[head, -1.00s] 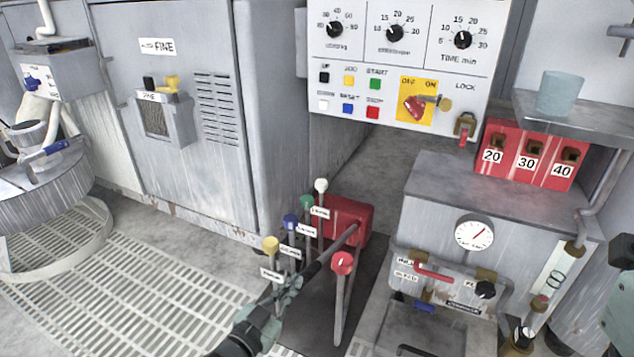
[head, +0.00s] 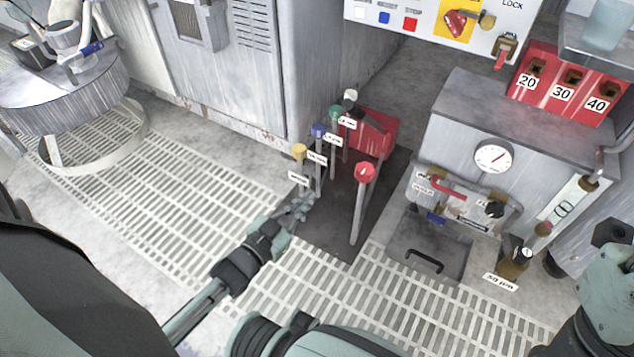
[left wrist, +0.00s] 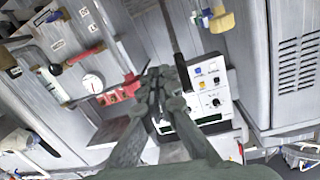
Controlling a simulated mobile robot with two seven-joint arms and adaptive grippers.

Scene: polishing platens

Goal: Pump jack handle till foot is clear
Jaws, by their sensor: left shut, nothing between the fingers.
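A red jack block (head: 372,143) stands on a dark floor mat behind several ball-topped levers in the head view. A short black bar (head: 372,119) shows on its top and looks foreshortened; I take it for the jack handle. My left gripper (head: 303,204) is shut and empty, low beside the yellow-topped lever (head: 299,152), apart from the black bar. The left wrist view shows its closed fingers (left wrist: 157,86), with a dark rod (left wrist: 172,28) beyond them. I cannot make out the jack's foot. My right gripper is not in view.
A red-topped lever (head: 365,172) stands right of my left gripper; blue, green and white-topped levers stand behind. A grey cabinet (head: 480,115) with a gauge (head: 493,157) is at right. Floor grating (head: 190,190) lies open at left.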

